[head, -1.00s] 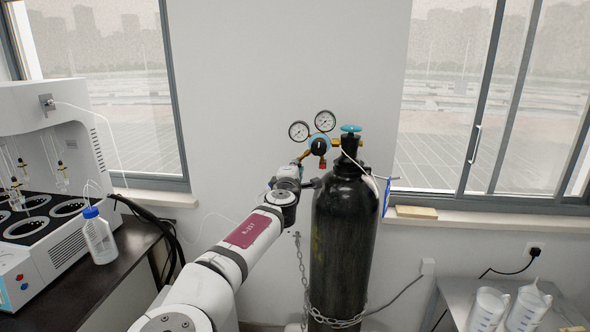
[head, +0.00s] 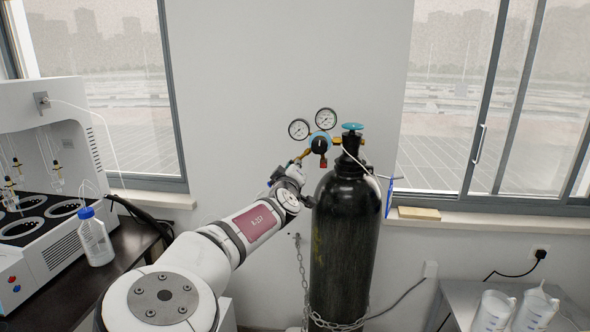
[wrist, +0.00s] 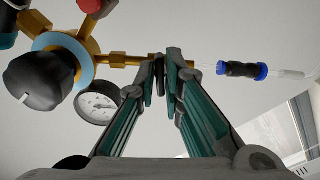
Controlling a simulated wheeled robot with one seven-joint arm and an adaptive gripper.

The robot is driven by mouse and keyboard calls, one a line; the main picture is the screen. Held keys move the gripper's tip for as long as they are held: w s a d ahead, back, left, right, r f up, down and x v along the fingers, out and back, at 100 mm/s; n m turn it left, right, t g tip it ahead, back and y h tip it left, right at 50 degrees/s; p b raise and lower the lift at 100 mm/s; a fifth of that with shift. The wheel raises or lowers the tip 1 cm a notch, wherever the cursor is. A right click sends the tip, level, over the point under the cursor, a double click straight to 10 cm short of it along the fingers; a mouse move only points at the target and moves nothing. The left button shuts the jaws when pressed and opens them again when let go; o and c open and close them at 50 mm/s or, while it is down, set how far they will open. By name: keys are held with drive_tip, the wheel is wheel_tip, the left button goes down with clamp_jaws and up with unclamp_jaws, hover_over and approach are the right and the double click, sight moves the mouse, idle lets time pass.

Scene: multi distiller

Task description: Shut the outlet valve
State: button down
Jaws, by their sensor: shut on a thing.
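The gas cylinder's regulator (head: 321,146) has a blue ring, a black knob and brass pipes. It also shows at the upper left of the wrist view (wrist: 34,80). The outlet valve (wrist: 157,57) sits at the end of the brass pipe (wrist: 118,60), mostly hidden between my fingertips. My gripper (wrist: 166,68) is closed on it, with its fingers nearly together. In the head view my gripper is left of the cylinder's neck, and its fingers are largely hidden behind my wrist. The valve handle's exact angle cannot be told.
The black cylinder (head: 345,240) stands chained against the wall. Two gauges (head: 312,123) rise above the regulator. A blue-ended hose fitting (wrist: 243,70) lies right of my fingers. A distiller (head: 45,180) and bottle (head: 95,238) are left; beakers (head: 492,312) are right.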

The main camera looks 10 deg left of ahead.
drive_tip(key=shift+f+m, duration=0.2)
drive_tip(key=shift+m, duration=0.3)
drive_tip(key=c, duration=1.7)
unclamp_jaws()
drive_tip(key=shift+r, duration=0.1)
drive_tip(key=s, duration=1.2)
drive_tip(key=shift+a, duration=0.2)
